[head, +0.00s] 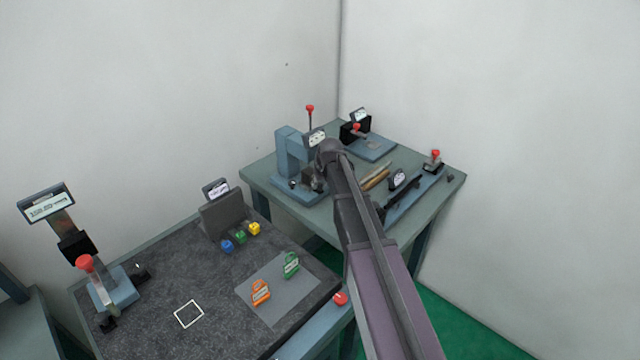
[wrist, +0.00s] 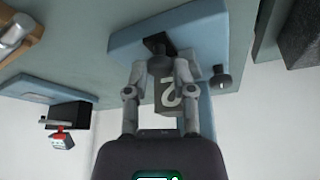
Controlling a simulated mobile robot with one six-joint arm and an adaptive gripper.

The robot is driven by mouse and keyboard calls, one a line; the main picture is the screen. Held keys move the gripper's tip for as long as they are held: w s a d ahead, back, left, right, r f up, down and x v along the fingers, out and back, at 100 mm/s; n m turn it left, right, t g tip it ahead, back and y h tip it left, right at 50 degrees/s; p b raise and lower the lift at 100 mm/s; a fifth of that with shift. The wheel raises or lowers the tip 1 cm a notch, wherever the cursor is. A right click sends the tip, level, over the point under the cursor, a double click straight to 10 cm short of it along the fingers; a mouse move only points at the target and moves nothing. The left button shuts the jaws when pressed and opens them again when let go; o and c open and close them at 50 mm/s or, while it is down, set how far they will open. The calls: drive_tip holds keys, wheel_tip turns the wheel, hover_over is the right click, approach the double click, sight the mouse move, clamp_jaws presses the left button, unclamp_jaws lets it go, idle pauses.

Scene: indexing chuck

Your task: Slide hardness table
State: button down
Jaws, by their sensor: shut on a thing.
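The blue tester (head: 288,150), a C-shaped frame on a flat blue base, stands on the back table. It has a red-knobbed lever on top. In the wrist view its blue base (wrist: 125,42) lies just beyond my fingertips. My gripper (wrist: 166,72) is shut on a dark grey block (wrist: 168,95) marked with a white 2, close by the base. A black piece (wrist: 158,42) lies behind the fingertips. A small dark knob (wrist: 222,80) sits to the right. In the head view my arm and gripper (head: 318,182) partly hide this spot.
On the same table are a black device on a blue plate (head: 372,147), wooden bars (head: 376,178) and a long blue fixture (head: 410,200) with a red knob. The near bench (head: 165,285) holds coloured cubes, orange and green tags, and a lever device. My arm crosses the back table's front edge.

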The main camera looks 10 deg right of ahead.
drive_tip(key=s+d, duration=0.1)
drive_tip(key=s, duration=0.1)
drive_tip(key=s+d, duration=0.4)
drive_tip(key=shift+s, duration=0.4)
drive_tip(key=shift+c, duration=2.3)
unclamp_jaws()
drive_tip(key=shift+a, duration=0.1)
drive_tip(key=shift+s+a+f, duration=0.1)
drive_tip(key=shift+s+a, duration=0.05)
drive_tip(key=shift+s, duration=0.15)
drive_tip(key=s+a+m+g, duration=0.1)
drive_tip(key=s+a+g, duration=0.1)
drive_tip(key=s, duration=0.9)
drive_tip(key=s+a+f+m+g+h, duration=0.1)
drive_tip(key=s+a+g, duration=0.1)
drive_tip(key=s, duration=0.9)
drive_tip(key=shift+a+f+m, duration=0.15)
drive_tip(key=shift+m, duration=0.25)
